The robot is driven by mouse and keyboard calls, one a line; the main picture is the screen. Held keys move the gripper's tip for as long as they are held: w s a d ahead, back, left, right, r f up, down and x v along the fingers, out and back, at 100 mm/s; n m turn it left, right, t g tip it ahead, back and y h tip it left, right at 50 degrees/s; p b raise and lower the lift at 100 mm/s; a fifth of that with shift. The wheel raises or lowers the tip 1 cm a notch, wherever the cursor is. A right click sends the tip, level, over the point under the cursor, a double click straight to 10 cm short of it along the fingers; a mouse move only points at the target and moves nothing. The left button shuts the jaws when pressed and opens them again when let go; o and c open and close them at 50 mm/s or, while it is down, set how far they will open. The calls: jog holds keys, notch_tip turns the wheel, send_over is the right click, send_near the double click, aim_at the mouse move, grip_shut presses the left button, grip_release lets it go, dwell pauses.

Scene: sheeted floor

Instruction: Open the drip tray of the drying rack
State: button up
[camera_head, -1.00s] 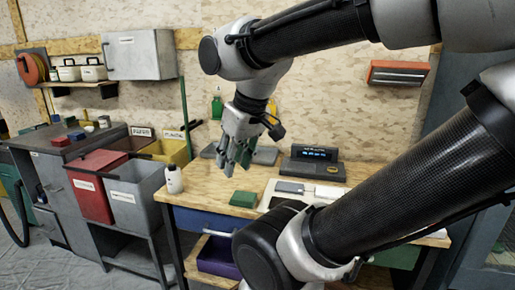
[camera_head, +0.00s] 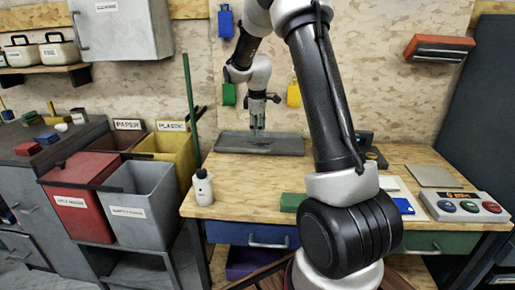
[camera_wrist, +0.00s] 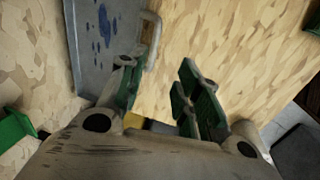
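A flat grey tray (camera_head: 225,143) lies at the back of the wooden workbench against the wall; I take it for the drip tray. In the wrist view a grey panel (camera_wrist: 88,50) with blue drop-shaped marks and a pale bar handle (camera_wrist: 151,42) along its edge fills the upper left. My gripper (camera_head: 257,125) points down over the grey tray in the head view. In the wrist view my gripper (camera_wrist: 160,95) has its green-padded fingers apart with nothing between them. The handle is just beyond the left finger; I cannot tell whether they touch. No separate rack frame can be made out.
A white bottle (camera_head: 203,188) stands at the bench's left front. A green block (camera_head: 292,202) and a button panel (camera_head: 465,206) are on the bench to the right. Grey (camera_head: 140,200) and red (camera_head: 80,190) bins stand left. The bench left of my arm is mostly clear.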

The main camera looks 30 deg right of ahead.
jog(key=shift+n, duration=0.4)
jog(key=x, duration=0.7)
jog(key=w+x, duration=0.1)
jog(key=x, duration=0.3)
jog(key=shift+d+r, duration=0.15)
jog(key=shift+d, duration=0.05)
grip_shut()
